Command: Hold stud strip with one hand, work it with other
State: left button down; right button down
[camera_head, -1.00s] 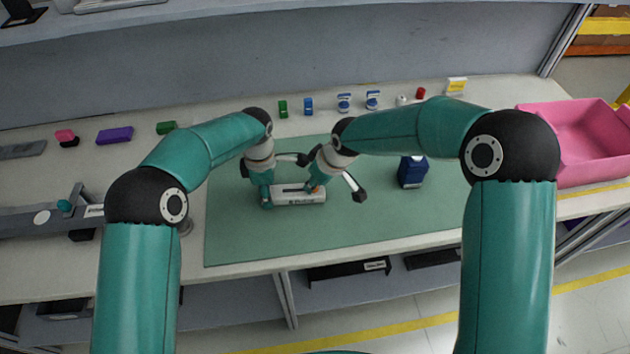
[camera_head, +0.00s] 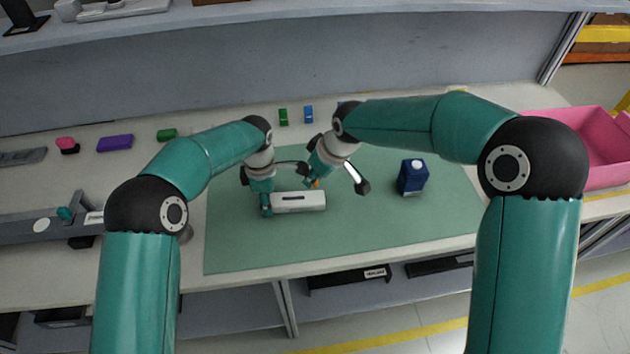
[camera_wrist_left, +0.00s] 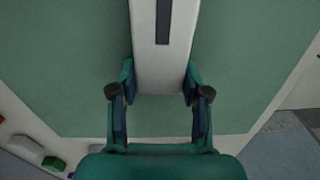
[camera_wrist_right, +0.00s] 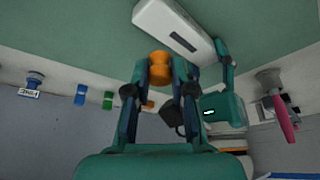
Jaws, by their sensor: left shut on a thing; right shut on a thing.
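The stud strip (camera_head: 300,203) is a white bar with a dark slot in its top, lying on the green mat. My left gripper (camera_head: 266,205) is shut on its left end. In the left wrist view the fingers (camera_wrist_left: 161,80) sit on both sides of the strip (camera_wrist_left: 150,45). My right gripper (camera_head: 311,182) is tilted just behind and above the strip. In the right wrist view it is shut on a small round orange piece (camera_wrist_right: 160,72), which looks clear of the strip (camera_wrist_right: 165,22).
The green mat (camera_head: 390,225) is free in front of the strip. A dark blue box (camera_head: 412,177) stands on it to the right. A pink bin (camera_head: 590,150) is at far right. Small green (camera_head: 283,117) and blue (camera_head: 308,114) items stand at the back, a purple block (camera_head: 115,142) at left.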

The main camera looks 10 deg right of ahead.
dwell(0.3)
pick_arm(q)
jog(key=shift+c, duration=2.3)
grip_release()
jog(key=shift+f, duration=0.1)
jog(key=shift+s, duration=0.1)
jog(key=shift+w+r, duration=0.2)
jog(key=shift+r, duration=4.05)
jog(key=shift+d, duration=0.1)
